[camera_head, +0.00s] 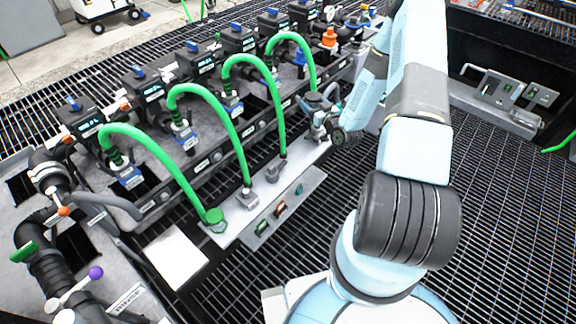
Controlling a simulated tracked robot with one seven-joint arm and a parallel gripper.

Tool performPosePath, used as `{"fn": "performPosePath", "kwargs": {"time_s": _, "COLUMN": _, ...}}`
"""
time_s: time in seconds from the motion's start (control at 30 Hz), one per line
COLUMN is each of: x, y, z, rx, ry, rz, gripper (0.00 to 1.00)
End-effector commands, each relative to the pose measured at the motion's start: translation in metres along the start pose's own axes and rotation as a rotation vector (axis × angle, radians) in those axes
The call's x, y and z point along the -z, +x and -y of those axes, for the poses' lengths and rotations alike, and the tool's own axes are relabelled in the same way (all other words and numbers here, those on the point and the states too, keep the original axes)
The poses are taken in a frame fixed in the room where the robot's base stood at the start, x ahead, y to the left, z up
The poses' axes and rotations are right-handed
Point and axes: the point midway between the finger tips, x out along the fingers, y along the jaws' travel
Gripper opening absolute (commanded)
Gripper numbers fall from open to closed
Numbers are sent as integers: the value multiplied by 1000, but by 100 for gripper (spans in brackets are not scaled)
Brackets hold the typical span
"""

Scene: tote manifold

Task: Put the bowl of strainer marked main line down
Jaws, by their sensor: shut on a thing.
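My gripper (318,118) is at the far end of my arm, low over the right end of the pale strip in front of the manifold. It is shut on a small grey-blue part, which I take to be the strainer bowl. The fingers and my wrist cover much of it, and it is small in this view. I cannot read a main line marking on it or tell whether it touches the surface below. The strainer body it belongs to cannot be made out.
A row of dark valve blocks with blue handles runs behind green hoses (207,115). Hose ends stand on the pale strip (238,216). A grey switch panel (285,208) and white plate (176,258) lie in front. Open floor grating (500,230) is at right.

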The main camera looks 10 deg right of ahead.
Motion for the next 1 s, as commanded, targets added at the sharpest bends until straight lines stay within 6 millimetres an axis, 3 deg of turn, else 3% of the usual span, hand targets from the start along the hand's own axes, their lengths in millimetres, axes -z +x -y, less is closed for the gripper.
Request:
{"fn": "performPosePath", "kwargs": {"time_s": 0.1, "x": -34, "y": -19, "z": -20, "rx": 98, "ry": 0, "rz": 3, "gripper": 36}}
{"fn": "performPosePath", "kwargs": {"time_s": 0.3, "x": -77, "y": -53, "z": -36, "rx": 248, "ry": 1, "rz": 1, "gripper": 36}}
{"fn": "performPosePath", "kwargs": {"time_s": 0.53, "x": -100, "y": -76, "z": -42, "rx": 334, "ry": 0, "rz": -1, "gripper": 36}}
{"fn": "performPosePath", "kwargs": {"time_s": 0.67, "x": -107, "y": -71, "z": -31, "rx": 346, "ry": 2, "rz": -1, "gripper": 36}}
{"fn": "performPosePath", "kwargs": {"time_s": 1.0, "x": -136, "y": -33, "z": 22, "rx": 343, "ry": 1, "rz": -1, "gripper": 36}}
